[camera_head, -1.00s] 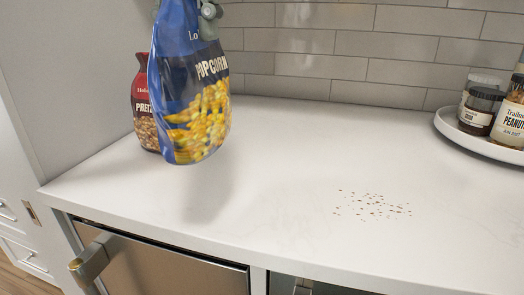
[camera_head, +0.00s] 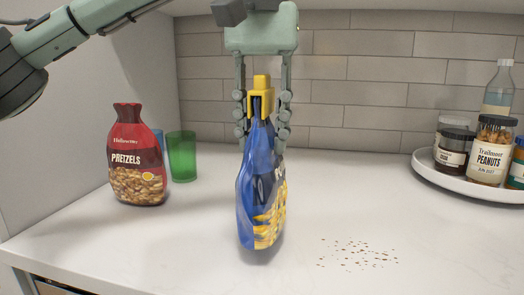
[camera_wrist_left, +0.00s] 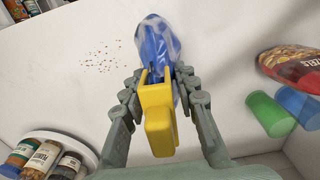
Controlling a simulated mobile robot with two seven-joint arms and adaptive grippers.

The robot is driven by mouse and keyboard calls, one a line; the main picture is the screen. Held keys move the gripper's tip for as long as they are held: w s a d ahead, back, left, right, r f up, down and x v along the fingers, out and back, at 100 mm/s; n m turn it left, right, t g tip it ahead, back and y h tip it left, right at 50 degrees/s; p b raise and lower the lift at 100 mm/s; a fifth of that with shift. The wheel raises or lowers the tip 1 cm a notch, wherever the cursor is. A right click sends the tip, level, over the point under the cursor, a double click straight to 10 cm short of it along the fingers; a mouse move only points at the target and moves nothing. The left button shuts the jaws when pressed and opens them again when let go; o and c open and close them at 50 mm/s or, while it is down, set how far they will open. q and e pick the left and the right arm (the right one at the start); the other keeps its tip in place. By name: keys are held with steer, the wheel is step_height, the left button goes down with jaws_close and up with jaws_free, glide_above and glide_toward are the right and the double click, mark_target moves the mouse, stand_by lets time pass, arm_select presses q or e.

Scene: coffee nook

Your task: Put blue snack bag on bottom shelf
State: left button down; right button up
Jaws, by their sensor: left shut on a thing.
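The blue snack bag (camera_head: 258,190), a popcorn bag with a yellow clip (camera_head: 261,97) at its top, hangs upright in the head view, seen nearly edge-on. My left gripper (camera_head: 262,138) points down from above, with its fingers shut on the clipped top of the bag. The bag's lower end is close over the white counter; I cannot tell whether it touches. In the left wrist view the bag (camera_wrist_left: 157,42) extends beyond the fingers, with the yellow clip between them. No shelf shows clearly, and my right gripper is not in view.
A red pretzel bag (camera_head: 137,165) stands at left, beside a green cup (camera_head: 181,157) and a blue cup behind. A round white tray (camera_head: 455,182) with several jars and a bottle is at right. Crumbs (camera_head: 357,255) lie at front right. The counter's middle is mostly clear.

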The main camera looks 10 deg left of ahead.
arm_select(q)
steer(key=shift+f, duration=1.3)
steer(key=c, duration=1.2)
jaws_free()
steer(key=shift+o, duration=0.2)
